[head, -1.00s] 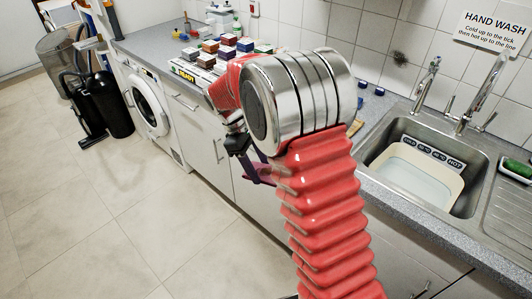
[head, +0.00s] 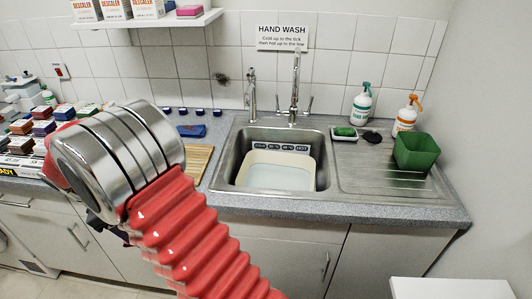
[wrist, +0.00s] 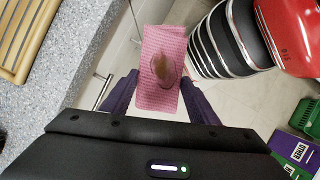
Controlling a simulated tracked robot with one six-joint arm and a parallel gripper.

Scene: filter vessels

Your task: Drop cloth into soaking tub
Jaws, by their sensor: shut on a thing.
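A pink cloth (wrist: 162,65) with a brown stain is held between the two purple fingers of my gripper (wrist: 160,97) in the wrist view. The gripper is shut on it, and the cloth hangs over the floor beside the worktop edge. In the head view my red and silver arm hides most of the gripper and the cloth. The soaking tub (head: 250,180), a cream basin with clear liquid in it, sits inside the steel sink, right of my arm.
Two taps (head: 294,100) rise behind the sink. A green container (head: 415,153) and spray bottles (head: 362,104) stand on the right side. A wooden slatted board (head: 198,162) lies left of the sink. A white surface (head: 448,289) is at the lower right.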

